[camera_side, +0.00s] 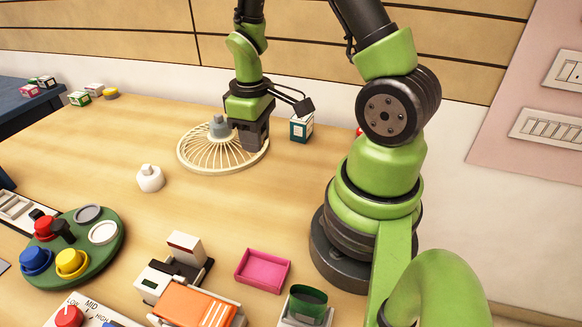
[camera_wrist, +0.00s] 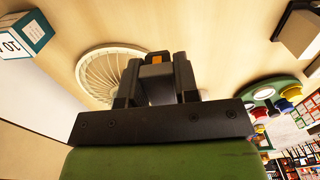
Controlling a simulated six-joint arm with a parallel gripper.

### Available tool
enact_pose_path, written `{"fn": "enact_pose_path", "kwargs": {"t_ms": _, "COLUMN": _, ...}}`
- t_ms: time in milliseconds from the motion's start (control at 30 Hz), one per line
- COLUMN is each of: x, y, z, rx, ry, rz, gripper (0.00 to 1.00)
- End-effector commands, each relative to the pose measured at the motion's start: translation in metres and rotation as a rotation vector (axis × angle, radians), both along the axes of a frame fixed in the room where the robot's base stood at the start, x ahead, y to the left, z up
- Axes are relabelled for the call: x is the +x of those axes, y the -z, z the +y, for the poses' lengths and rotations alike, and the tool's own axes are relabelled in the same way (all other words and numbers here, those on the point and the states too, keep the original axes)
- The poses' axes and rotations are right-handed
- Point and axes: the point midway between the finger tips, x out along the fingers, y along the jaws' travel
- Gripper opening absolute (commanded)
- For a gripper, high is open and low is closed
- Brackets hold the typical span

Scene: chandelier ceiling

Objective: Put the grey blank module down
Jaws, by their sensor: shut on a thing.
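My gripper (camera_side: 250,135) points down over the right part of a round cream spoked disc (camera_side: 190,161) on the wooden table. In the wrist view my gripper (camera_wrist: 158,82) is shut on a grey block, the grey blank module (camera_wrist: 157,85), between its two dark fingers. A small orange patch shows just beyond it. In the side view the dark jaws hide the module, and I cannot tell whether it touches the disc. The disc also shows in the wrist view (camera_wrist: 92,72), behind the fingers. A grey knob-like piece (camera_side: 218,127) stands near the disc's middle.
A teal and white box (camera_side: 301,128) stands right of the disc. A green round board (camera_side: 108,257) with coloured knobs, a pink tray (camera_side: 245,277) and an orange-topped device (camera_side: 195,304) fill the front.

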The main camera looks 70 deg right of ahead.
Motion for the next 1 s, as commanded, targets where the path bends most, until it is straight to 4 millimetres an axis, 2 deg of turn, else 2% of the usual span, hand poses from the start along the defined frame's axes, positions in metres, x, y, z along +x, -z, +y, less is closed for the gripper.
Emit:
{"fn": "enact_pose_path", "kwargs": {"t_ms": 33, "x": -0.01, "y": 0.0, "z": -0.018, "rx": 0.0, "ry": 0.022, "rz": 0.0, "gripper": 0.06}}
{"fn": "enact_pose_path", "kwargs": {"t_ms": 100, "x": -0.023, "y": -0.001, "z": -0.037, "rx": 0.0, "ry": 0.026, "rz": 0.0, "gripper": 0.06}}
{"fn": "enact_pose_path", "kwargs": {"t_ms": 200, "x": -0.042, "y": -0.001, "z": -0.059, "rx": 0.0, "ry": 0.029, "rz": -0.001, "gripper": 0.06}}
{"fn": "enact_pose_path", "kwargs": {"t_ms": 333, "x": -0.062, "y": -0.001, "z": -0.077, "rx": 0.0, "ry": 0.031, "rz": -0.001, "gripper": 0.06}}
{"fn": "enact_pose_path", "kwargs": {"t_ms": 533, "x": -0.076, "y": 0.005, "z": -0.087, "rx": 0.002, "ry": 0.027, "rz": 0.001, "gripper": 0.06}}
{"fn": "enact_pose_path", "kwargs": {"t_ms": 800, "x": -0.077, "y": 0.049, "z": -0.086, "rx": 0.005, "ry": 0.024, "rz": 0.002, "gripper": 0.06}}
{"fn": "enact_pose_path", "kwargs": {"t_ms": 1000, "x": -0.077, "y": 0.065, "z": -0.087, "rx": 0.002, "ry": 0.025, "rz": 0.002, "gripper": 0.06}}
